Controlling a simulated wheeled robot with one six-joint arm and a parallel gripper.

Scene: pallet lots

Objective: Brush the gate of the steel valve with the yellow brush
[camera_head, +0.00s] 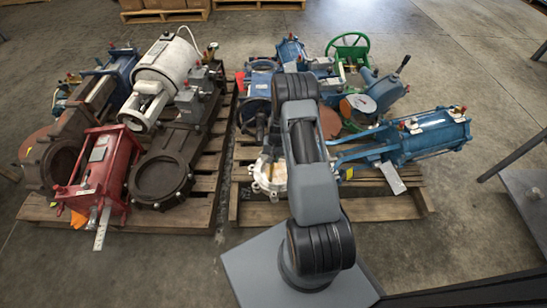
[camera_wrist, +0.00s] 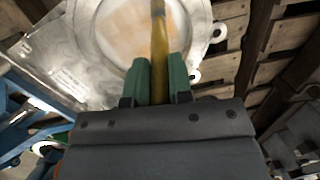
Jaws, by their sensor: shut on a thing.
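The steel valve (camera_wrist: 62,62) fills the upper left of the wrist view, a pale metal body with a lug on its right side. Its round gate (camera_wrist: 118,32) has orange-brown stains on a whitish face. My gripper (camera_wrist: 158,75), with green fingers, is shut on the yellow brush (camera_wrist: 159,50). The handle points up the picture over the right part of the gate. The bristle end is cut off by the top edge, so I cannot tell whether it touches. In the head view the steel valve (camera_head: 267,181) shows left of my arm, partly hidden by it.
The right wooden pallet (camera_head: 385,207) carries blue valves (camera_head: 430,133) and a green handwheel (camera_head: 347,45) around the steel valve. The left pallet (camera_head: 180,218) holds a red actuator (camera_head: 105,165), a brown valve and a white cylinder. A narrow floor gap separates the pallets.

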